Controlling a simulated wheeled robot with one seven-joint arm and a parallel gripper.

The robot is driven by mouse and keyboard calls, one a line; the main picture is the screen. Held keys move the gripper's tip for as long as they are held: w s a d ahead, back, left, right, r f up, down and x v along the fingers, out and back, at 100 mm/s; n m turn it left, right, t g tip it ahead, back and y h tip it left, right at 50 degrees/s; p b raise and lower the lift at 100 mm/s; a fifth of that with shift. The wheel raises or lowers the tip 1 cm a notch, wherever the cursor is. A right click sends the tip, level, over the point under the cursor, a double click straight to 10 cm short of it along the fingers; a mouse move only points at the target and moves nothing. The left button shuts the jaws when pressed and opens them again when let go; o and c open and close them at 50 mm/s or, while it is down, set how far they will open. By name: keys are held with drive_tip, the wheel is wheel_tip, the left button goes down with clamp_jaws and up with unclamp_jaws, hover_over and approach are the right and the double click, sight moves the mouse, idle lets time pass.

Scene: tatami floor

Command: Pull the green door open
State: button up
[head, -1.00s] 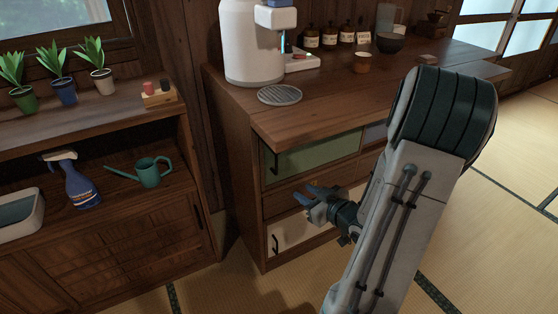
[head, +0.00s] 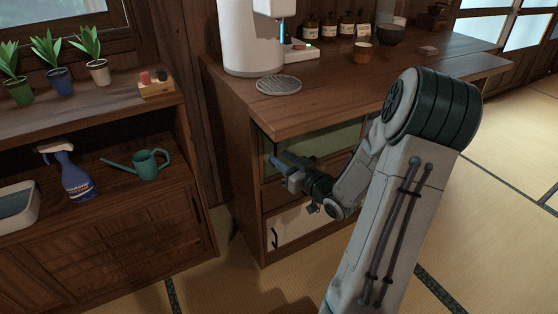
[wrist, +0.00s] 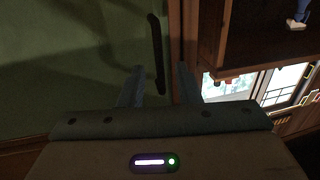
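The green door (head: 335,142) is on the front of the wooden counter, just under its top, and looks shut. In the wrist view the green door (wrist: 70,60) fills the left side. Its dark bar handle (wrist: 157,50) stands near the door's edge. My gripper (head: 282,170) is in front of the door's left part and hides most of the handle in the head view. In the wrist view my gripper (wrist: 160,68) is open, its two fingers apart. The handle lies ahead and between them; I cannot tell whether they touch it.
A cream front (head: 288,228) with a dark handle is below. The countertop (head: 320,105) overhangs the door and carries a white dispenser (head: 250,40) and a brown cup (head: 362,53). A low shelf unit (head: 110,235) stands left. Tatami floor (head: 480,220) is clear at right.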

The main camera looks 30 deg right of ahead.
drive_tip(key=shift+x, duration=1)
clamp_jaws()
drive_tip(key=shift+d, duration=0.1)
